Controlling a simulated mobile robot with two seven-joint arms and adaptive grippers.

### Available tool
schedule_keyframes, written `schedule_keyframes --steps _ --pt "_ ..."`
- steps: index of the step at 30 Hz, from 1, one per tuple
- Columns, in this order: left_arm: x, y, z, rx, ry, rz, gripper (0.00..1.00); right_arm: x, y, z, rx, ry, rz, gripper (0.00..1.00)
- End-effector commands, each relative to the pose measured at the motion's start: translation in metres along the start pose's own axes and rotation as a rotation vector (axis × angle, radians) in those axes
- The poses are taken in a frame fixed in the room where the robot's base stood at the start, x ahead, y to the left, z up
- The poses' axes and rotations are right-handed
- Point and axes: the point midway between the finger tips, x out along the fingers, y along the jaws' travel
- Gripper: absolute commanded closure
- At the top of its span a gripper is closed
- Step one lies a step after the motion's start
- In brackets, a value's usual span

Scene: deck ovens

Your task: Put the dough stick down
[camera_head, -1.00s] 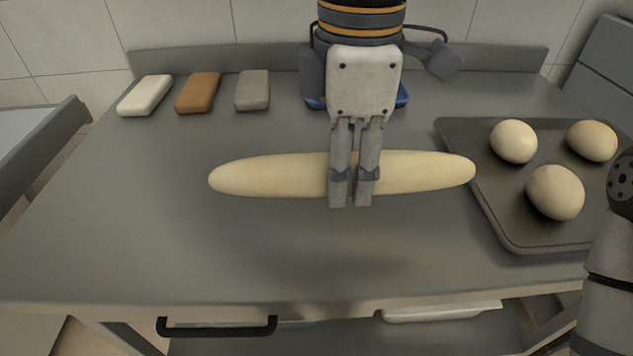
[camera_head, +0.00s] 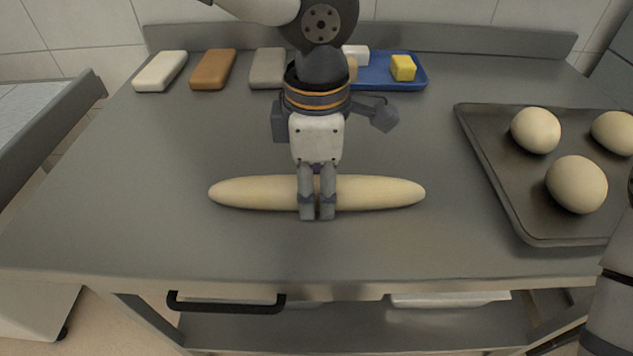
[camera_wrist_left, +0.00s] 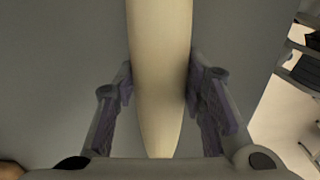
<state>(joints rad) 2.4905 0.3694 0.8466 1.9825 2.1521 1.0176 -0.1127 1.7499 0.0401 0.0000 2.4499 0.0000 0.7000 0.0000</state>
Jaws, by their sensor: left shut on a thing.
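The dough stick (camera_head: 380,192) is a long pale roll with tapered ends, lying left to right over the grey worktable (camera_head: 150,235) in the head view. My left gripper (camera_head: 317,212) comes down from above and is shut on its middle. The dough looks on or just above the tabletop; I cannot tell if it touches. In the left wrist view the dough stick (camera_wrist_left: 160,45) runs between both fingers of the left gripper (camera_wrist_left: 160,88). My right gripper is out of view.
A dark tray (camera_head: 495,190) with several dough balls (camera_head: 576,184) stands at the right. White, brown and grey blocks (camera_head: 213,69) and a blue tray (camera_head: 380,76) with a yellow block (camera_head: 403,67) line the back. The table left and front of the dough is clear.

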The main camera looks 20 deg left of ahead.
Motion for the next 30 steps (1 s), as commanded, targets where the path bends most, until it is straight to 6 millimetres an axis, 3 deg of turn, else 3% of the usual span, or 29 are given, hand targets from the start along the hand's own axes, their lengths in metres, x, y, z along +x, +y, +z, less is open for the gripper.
schedule_keyframes --steps 8,9,11,30 --pt "0.014 -0.002 -0.001 0.002 0.004 -0.014 0.94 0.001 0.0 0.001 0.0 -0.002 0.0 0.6" --pt "0.015 -0.002 -0.001 0.002 0.006 -0.016 0.55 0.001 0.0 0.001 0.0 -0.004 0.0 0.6" --pt "0.017 -0.002 -0.001 0.001 0.007 -0.019 0.42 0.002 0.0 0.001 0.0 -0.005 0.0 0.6" --pt "0.012 -0.002 -0.001 0.001 0.005 -0.013 0.42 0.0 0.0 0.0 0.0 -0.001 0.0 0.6"
